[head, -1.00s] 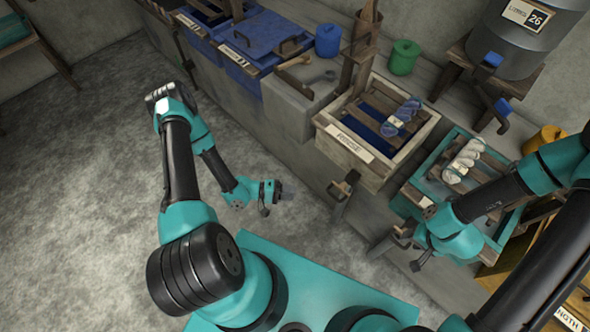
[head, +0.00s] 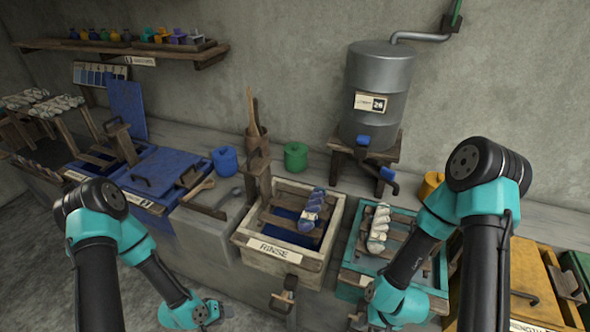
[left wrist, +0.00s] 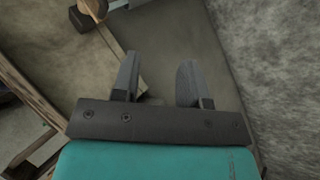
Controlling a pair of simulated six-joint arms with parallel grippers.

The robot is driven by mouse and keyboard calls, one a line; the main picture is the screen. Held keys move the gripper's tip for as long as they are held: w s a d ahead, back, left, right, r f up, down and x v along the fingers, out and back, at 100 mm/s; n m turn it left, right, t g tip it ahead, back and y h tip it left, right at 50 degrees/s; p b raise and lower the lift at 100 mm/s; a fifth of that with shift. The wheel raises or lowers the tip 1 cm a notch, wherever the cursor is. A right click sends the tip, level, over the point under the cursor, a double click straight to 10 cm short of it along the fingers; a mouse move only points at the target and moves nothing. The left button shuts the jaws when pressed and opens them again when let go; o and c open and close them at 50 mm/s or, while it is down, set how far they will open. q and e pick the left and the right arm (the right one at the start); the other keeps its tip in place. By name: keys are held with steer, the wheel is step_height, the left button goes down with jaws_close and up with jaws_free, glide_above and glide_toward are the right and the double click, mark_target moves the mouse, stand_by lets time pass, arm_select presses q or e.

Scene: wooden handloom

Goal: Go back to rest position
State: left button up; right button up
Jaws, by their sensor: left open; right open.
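My left gripper (head: 214,312) hangs low in front of the bench, left of the rinse vat; its fingers are hard to make out there. The left wrist view shows its two fingers (left wrist: 158,85) apart with nothing between them. My right gripper (head: 362,318) is at the front of the teal vat, low at the picture's bottom; its fingers are small and partly hidden by its own wrist. No held object shows at either gripper.
A rinse vat (head: 265,247) holds a blue-and-white skein (head: 312,212). A teal vat (head: 350,272) holds a white skein (head: 378,228). A tap handle (head: 287,296) juts from the rinse vat's front. Blue lidded vats (head: 165,170) stand left, a yellow vat (head: 520,283) right.

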arm_select(q)
steer(key=s+d+r+m+g+y, duration=0.1)
steer(key=s+r+g+y, duration=0.1)
steer(key=s+r, duration=0.3)
step_height(320, 180, up, 3)
steer(key=shift+s+f+g+y, duration=0.2)
steer(key=shift+s+g+y, duration=0.15)
steer(key=shift+y, duration=0.35)
steer(key=shift+d, duration=0.1)
stand_by(1.9)
